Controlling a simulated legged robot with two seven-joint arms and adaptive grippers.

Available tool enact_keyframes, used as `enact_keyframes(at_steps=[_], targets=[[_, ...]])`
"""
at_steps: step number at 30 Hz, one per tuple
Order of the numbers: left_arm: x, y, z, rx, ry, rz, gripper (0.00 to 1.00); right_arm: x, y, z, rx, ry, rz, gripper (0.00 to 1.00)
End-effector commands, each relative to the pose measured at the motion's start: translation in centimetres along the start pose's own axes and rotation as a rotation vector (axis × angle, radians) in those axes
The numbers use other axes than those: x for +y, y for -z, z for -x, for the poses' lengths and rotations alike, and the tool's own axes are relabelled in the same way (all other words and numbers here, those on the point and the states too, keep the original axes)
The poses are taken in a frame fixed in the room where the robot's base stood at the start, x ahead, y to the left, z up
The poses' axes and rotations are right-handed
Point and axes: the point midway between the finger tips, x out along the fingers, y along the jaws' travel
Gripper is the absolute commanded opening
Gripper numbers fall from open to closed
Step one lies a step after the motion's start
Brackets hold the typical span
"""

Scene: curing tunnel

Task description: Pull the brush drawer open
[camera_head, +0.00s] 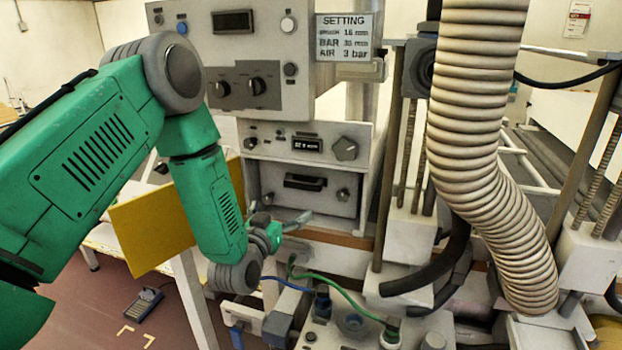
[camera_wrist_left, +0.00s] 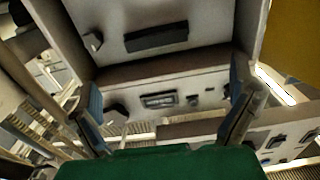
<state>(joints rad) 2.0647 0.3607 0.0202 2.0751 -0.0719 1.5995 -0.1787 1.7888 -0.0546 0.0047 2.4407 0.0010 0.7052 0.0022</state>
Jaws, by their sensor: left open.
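A light grey drawer front (camera_head: 285,204) with a dark recessed handle (camera_head: 305,182) and a knob on each side sits low in the cabinet in the head view. It looks shut, and I see no label naming it as the brush drawer. In the left wrist view, upside down, the dark handle (camera_wrist_left: 155,38) shows above the fingers. My left gripper (camera_head: 285,213) is open and empty, just below and in front of the drawer. Its spread fingers also show in the left wrist view (camera_wrist_left: 163,98), apart from the handle. My right gripper is not in view.
A panel with a display and knob (camera_head: 307,146) is above the drawer, below a larger control box (camera_head: 240,60). A yellow board (camera_head: 160,225) stands left behind my arm. A ribbed hose (camera_head: 470,110) hangs right. Green and blue cables with fittings (camera_head: 352,323) lie below the gripper.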

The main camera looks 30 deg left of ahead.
Motion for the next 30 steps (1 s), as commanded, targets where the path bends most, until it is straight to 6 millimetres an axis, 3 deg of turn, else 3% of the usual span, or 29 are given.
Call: enact_keyframes(at_steps=[11, 18, 30], targets=[[2.0, 0.6, -7.3, 0.002, -0.004, -0.016, 1.0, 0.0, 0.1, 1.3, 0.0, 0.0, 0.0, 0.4], [1.4, 0.3, -11.3, 0.001, -0.003, -0.011, 1.0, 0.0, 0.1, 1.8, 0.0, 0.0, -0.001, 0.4], [0.8, -0.2, -13.4, -0.007, -0.003, -0.005, 1.0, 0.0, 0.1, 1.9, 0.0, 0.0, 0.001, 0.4]])
